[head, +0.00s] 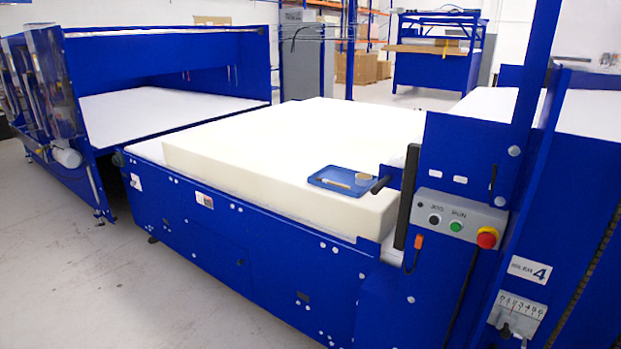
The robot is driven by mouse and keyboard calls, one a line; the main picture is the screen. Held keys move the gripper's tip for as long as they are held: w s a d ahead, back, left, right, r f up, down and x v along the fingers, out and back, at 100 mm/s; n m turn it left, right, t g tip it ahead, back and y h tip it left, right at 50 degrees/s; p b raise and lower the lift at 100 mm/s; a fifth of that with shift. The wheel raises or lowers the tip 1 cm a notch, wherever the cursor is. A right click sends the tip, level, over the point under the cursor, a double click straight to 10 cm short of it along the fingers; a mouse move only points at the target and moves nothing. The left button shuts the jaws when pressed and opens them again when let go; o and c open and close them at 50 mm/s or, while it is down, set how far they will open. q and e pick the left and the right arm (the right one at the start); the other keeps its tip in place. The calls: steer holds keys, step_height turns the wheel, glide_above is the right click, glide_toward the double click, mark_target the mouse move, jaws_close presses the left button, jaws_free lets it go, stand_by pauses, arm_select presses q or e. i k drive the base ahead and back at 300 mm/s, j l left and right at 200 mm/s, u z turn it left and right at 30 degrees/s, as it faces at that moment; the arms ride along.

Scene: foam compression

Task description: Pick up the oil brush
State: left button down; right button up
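A small blue tray (343,188) lies on top of the large cream foam block (270,140), near its front right corner. In the tray is a small tan, block-like item (363,177) toward the right. A thin pale item (334,182) lies flat beside it. One of these may be the oil brush, but they are too small to tell. Neither of my grippers is in view.
The foam rests on a blue conveyor machine (230,235). A control box (460,216) with a red button (487,238) stands right of the tray. A black handle (380,184) juts out close to the tray's right side. Grey floor (60,270) is clear at the left.

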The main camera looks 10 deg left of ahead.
mark_target(325, 180)
steer(key=i+j+u, duration=0.2)
steer(key=i, duration=0.95)
steer(key=l+z, duration=0.15)
steer(key=z, duration=1.85)
steer(key=u, duration=2)
steer(key=i+j+z, duration=0.1)
steer(key=z, duration=0.3)
steer(key=j+z, duration=0.2)
steer(key=z, duration=0.2)
steer(key=j+z, duration=0.2)
steer(key=z, duration=0.2)
steer(key=j+z, duration=0.2)
steer(key=z, duration=0.2)
steer(key=i+j, duration=0.05)
